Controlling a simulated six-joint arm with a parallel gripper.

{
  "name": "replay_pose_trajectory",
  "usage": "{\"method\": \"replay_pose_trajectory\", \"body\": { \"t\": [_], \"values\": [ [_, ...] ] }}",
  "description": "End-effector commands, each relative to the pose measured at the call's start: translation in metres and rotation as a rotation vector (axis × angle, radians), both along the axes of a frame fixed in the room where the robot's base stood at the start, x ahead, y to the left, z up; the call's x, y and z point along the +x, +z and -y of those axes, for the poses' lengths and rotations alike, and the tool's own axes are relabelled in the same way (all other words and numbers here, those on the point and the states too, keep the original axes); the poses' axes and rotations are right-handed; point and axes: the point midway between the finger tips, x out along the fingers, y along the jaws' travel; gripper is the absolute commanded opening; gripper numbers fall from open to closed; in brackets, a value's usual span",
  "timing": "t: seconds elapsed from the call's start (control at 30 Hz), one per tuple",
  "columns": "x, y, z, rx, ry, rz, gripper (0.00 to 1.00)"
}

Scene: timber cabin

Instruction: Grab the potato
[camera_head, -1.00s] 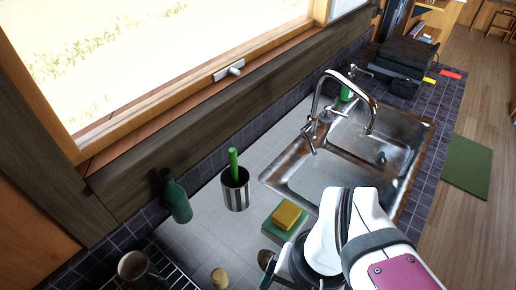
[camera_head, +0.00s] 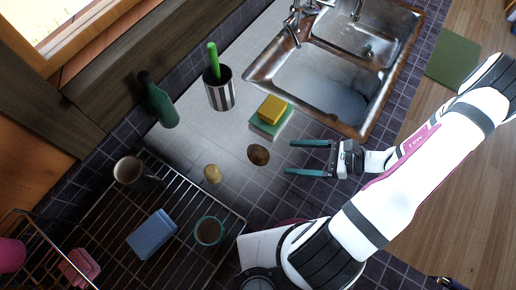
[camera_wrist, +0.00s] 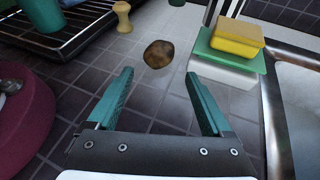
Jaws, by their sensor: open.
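The potato (camera_head: 258,155) is a small brown lump on the pale tiled counter in the head view. In the wrist view the potato (camera_wrist: 158,54) lies ahead of the fingertips, roughly centred between them. My gripper (camera_head: 288,157) is open, with teal fingers pointing left toward the potato. It also shows in the wrist view (camera_wrist: 160,76) with nothing between its fingers. A gap remains between the fingertips and the potato.
A yellow sponge (camera_head: 272,108) on a green and white stack is just behind the potato. A small tan object (camera_head: 212,173) stands left of it. A wire rack (camera_head: 180,187) with mugs is at lower left. The metal sink (camera_head: 325,85) is behind, and a striped cup (camera_head: 220,92) stands near the wall.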

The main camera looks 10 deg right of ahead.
Motion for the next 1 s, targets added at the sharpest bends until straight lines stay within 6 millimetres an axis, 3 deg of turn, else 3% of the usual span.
{"method": "replay_pose_trajectory", "body": {
  "t": [0.4, 0.67, 1.0],
  "values": [
    [0.024, -0.03, -0.06, 0.001, 0.006, -0.002, 0.84],
    [0.028, -0.033, -0.066, -0.002, 0.001, 0.0, 0.84],
    [0.028, -0.032, -0.065, -0.002, 0.002, -0.001, 0.26]
  ]
}}
